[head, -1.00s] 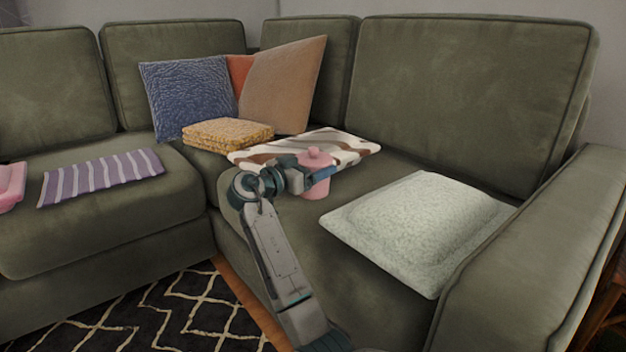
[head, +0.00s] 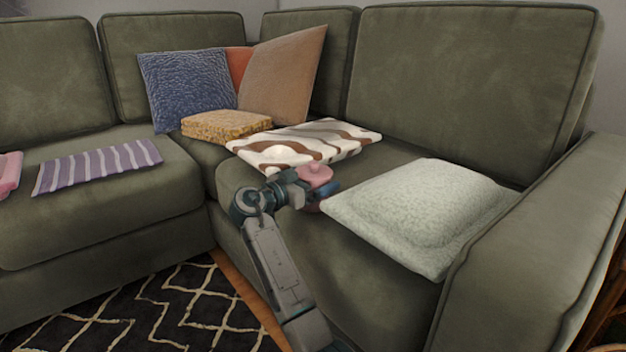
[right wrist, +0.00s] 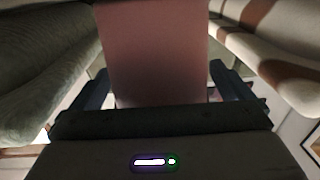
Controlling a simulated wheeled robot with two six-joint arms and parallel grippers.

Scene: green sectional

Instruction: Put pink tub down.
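My left gripper is not in view.
A brown-and-white folded blanket (head: 335,137) lies just behind the tub. A pale green cushion (head: 425,212) lies close on its right. A yellow folded stack (head: 226,126), blue pillow (head: 187,88) and striped purple cloth (head: 98,166) are farther left on the green sofa (head: 100,215).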

